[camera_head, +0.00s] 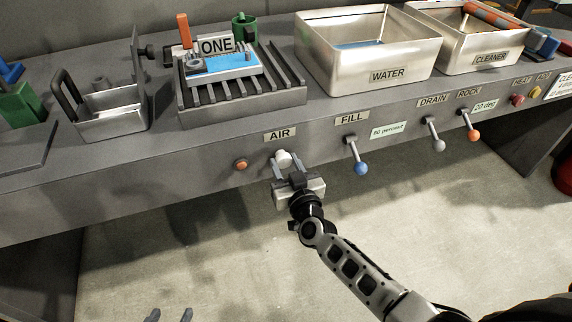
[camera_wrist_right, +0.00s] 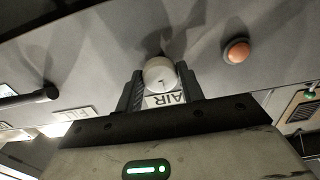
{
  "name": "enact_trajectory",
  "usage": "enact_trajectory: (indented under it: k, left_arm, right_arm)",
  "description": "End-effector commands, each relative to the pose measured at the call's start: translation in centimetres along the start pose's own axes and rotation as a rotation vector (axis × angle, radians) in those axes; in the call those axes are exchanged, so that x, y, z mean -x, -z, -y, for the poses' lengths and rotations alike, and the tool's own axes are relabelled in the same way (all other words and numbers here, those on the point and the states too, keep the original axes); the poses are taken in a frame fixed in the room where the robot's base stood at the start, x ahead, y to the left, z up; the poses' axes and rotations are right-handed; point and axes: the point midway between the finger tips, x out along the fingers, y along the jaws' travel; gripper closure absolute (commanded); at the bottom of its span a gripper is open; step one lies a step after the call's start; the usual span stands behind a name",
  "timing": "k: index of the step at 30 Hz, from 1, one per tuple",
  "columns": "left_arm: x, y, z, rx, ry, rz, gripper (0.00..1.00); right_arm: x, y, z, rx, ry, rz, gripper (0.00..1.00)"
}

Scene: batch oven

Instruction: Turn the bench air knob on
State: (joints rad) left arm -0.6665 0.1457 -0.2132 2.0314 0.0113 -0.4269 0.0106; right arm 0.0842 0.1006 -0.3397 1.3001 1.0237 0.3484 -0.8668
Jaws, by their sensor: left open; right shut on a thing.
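The air knob (camera_head: 284,157) is a white round knob on the bench's front face, under the AIR label (camera_head: 280,135). My right gripper (camera_head: 287,170) reaches it from the front and is shut on it. In the right wrist view the knob (camera_wrist_right: 159,74) sits between the two dark fingers of my right gripper (camera_wrist_right: 163,88), with a small dark mark on its face. The AIR label (camera_wrist_right: 165,99) shows upside down there. My left gripper (camera_head: 170,315) shows only its fingertips at the bottom edge, open, empty and well away from the bench.
An orange button (camera_head: 241,164) is left of the knob. The blue FILL lever (camera_head: 361,167), grey DRAIN lever (camera_head: 439,145) and orange ROCK lever (camera_head: 473,135) stick out to the right. WATER (camera_head: 390,76) and CLEANER (camera_head: 491,58) basins stand above. Floor in front is clear.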

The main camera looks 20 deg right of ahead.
Motion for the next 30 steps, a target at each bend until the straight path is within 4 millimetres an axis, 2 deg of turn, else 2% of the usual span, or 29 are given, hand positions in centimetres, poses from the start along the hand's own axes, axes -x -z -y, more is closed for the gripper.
enact_trajectory:
  k: [11, 30]
  left_arm:
    - [-0.17, -0.25, 0.00, -0.001, 0.000, 0.003, 0.51]
    - [-0.79, -0.10, 0.05, -0.003, -0.003, -0.011, 0.51]
  right_arm:
    - [0.03, -0.04, 0.01, -0.112, -0.001, 0.000, 0.85]
    - [0.05, -0.16, 0.02, -0.690, -0.001, 0.000, 0.85]
